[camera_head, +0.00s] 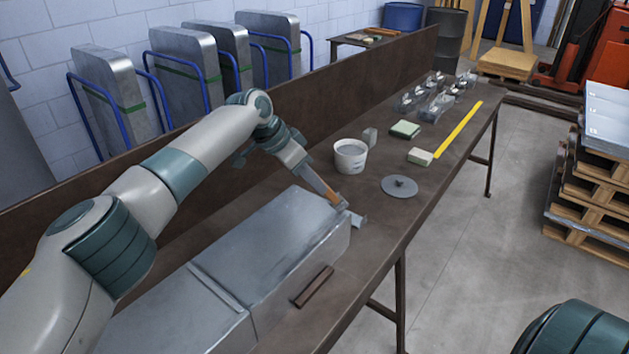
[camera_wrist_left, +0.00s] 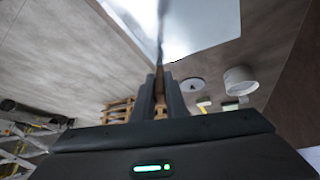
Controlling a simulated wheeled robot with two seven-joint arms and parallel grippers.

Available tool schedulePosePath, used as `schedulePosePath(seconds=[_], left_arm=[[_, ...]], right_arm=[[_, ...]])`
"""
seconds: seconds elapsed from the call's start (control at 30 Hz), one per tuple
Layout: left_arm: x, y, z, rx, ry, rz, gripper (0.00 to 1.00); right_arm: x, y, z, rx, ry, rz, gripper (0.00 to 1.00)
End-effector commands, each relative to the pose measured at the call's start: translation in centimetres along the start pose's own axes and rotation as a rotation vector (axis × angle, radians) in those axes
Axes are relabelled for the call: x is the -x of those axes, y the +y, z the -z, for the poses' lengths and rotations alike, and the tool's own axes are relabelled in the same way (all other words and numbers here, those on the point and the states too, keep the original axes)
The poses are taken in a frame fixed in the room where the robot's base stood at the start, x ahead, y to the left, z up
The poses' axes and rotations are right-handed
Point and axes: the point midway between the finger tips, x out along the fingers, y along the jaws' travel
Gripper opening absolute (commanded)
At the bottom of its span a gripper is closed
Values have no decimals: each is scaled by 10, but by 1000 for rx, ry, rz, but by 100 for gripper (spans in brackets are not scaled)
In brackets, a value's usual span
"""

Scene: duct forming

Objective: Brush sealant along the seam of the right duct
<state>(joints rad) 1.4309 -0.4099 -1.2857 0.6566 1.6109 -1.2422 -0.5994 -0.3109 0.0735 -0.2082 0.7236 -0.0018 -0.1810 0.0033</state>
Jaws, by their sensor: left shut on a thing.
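The right duct (camera_head: 275,245) is a grey sheet-metal box lying on the brown bench. It also shows as a pale panel at the top of the left wrist view (camera_wrist_left: 200,25). My left gripper (camera_head: 325,190) is above its far right end, shut on a brush (camera_head: 335,199) with a brown handle. The brush points down to the right, near the duct's far corner. In the left wrist view the brush handle (camera_wrist_left: 160,88) stands between the fingers (camera_wrist_left: 160,100). Whether the bristles touch the duct is unclear. A white tub (camera_head: 350,157) stands just beyond. My right gripper is out of view.
A second duct (camera_head: 175,318) adjoins at the lower left. A brown bar (camera_head: 313,287) lies in front of the right duct. A grey disc (camera_head: 399,186), sponge-like blocks (camera_head: 405,129) and a yellow strip (camera_head: 458,130) lie farther along the bench. A raised back panel (camera_head: 330,95) borders the bench.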

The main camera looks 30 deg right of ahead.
Motion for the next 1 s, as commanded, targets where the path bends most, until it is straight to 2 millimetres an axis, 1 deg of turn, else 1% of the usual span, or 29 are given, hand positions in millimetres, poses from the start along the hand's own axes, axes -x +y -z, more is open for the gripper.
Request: schedulePosePath(seconds=[0.17,0.33,0.7,1.0], left_arm=[[0,0,0,0,1,0,0],[3,2,-3,0,0,-2,0],[16,12,-24,0,0,-3,0],[16,14,-28,1,0,-1,0]], right_arm=[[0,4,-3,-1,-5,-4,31],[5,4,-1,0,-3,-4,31],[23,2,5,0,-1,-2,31],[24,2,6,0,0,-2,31]])
